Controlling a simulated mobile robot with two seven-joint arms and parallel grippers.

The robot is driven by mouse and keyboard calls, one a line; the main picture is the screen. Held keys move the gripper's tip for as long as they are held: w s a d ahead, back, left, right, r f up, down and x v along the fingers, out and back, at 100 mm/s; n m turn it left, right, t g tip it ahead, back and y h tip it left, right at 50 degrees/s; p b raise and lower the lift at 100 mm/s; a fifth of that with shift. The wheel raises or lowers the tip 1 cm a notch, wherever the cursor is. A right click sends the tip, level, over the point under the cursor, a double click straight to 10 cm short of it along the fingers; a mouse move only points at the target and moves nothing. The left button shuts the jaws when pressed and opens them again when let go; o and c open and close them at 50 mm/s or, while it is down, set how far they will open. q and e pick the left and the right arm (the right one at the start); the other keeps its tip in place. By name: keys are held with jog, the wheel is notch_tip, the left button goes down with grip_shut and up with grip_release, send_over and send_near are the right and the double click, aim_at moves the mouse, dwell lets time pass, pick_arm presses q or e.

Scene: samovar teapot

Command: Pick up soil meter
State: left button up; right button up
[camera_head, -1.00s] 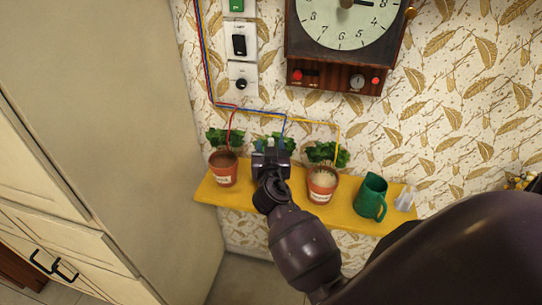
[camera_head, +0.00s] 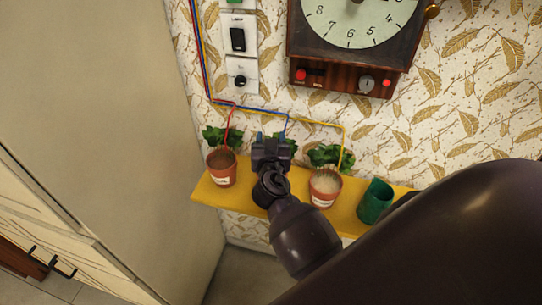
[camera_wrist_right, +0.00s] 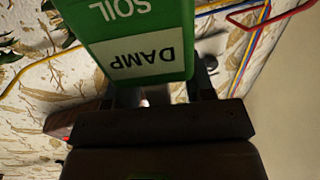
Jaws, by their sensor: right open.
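The soil meter (camera_wrist_right: 135,45) is a green box in the right wrist view, with upside-down white SOIL lettering and a pale label reading DAMP. It fills the upper middle of that view, close in front of my right gripper. In the head view my right gripper (camera_head: 271,143) is over the middle of the yellow shelf, between two plant pots, and hides what is behind it. Its jaws are open; the wrist view shows parts of the fingers on both sides below the meter. Whether they touch it cannot be told. My left gripper is not in view.
The yellow shelf (camera_head: 213,196) holds a left pot (camera_head: 221,172), a right pot (camera_head: 323,190) and a green jug (camera_head: 375,203). Red, blue and yellow wires (camera_head: 262,112) run along the wall to the plants. A clock (camera_head: 352,30) hangs above. A tall cabinet (camera_head: 110,110) stands left.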

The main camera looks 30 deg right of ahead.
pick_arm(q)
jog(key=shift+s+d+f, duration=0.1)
pick_arm(e)
jog(key=shift+w+d, duration=0.1)
grip_shut()
dwell(0.4)
pick_arm(q)
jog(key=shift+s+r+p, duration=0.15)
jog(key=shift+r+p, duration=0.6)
jog(key=shift+p, duration=0.2)
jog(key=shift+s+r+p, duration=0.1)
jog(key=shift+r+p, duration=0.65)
jog(key=shift+p, duration=0.15)
pick_arm(e)
notch_tip(320, 180, up, 21)
